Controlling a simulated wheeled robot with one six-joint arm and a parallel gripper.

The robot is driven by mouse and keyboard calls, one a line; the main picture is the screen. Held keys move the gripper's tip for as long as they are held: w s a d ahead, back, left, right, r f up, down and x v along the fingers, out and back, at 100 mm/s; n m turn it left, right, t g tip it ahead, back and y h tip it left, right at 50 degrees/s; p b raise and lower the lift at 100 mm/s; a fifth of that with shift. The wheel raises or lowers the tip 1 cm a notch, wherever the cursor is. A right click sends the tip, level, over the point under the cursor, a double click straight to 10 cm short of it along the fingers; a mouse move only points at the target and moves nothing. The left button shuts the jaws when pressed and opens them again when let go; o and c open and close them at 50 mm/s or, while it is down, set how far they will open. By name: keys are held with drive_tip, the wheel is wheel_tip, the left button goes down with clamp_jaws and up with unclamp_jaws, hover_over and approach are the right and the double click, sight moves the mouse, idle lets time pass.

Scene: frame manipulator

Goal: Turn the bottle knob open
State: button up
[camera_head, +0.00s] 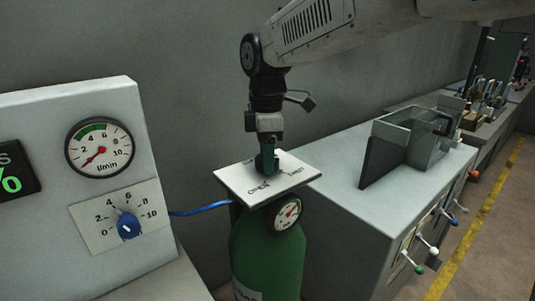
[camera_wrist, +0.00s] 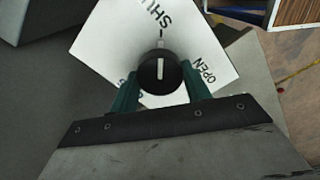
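The bottle knob (camera_wrist: 160,75) is round and black, with a white pointer line. It sits on a white plate (camera_wrist: 115,45) marked SHUT and OPEN. In the wrist view the line points up, at the mark by SHUT; OPEN is to the right. The plate (camera_head: 235,183) tops a green bottle (camera_head: 262,258) in the head view. My gripper (camera_wrist: 160,80) has its teal fingers on either side of the knob, close to its edges. I cannot tell whether they touch it. In the head view my gripper (camera_head: 267,163) points down over the plate and hides the knob.
A gauge (camera_head: 289,214) is on the bottle. A panel at left carries a flow gauge (camera_head: 99,147) and a blue dial (camera_head: 129,226). A blue hose (camera_head: 200,209) runs between. At right, a cabinet (camera_head: 340,220) has a clear-walled box (camera_head: 412,139) on top and several coloured-tipped levers.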

drive_tip(key=shift+m, duration=0.3)
drive_tip(key=shift+c, duration=0.3)
drive_tip(key=m, duration=0.3)
drive_tip(key=shift+w+r+m, duration=0.1)
drive_tip(key=shift+m, duration=0.2)
drive_tip(key=m, duration=0.4)
drive_tip(key=shift+m, duration=0.3)
drive_tip(key=m, duration=0.9)
drive_tip(key=shift+w, duration=0.1)
drive_tip(key=o, duration=1)
drive_tip(key=shift+c, duration=0.2)
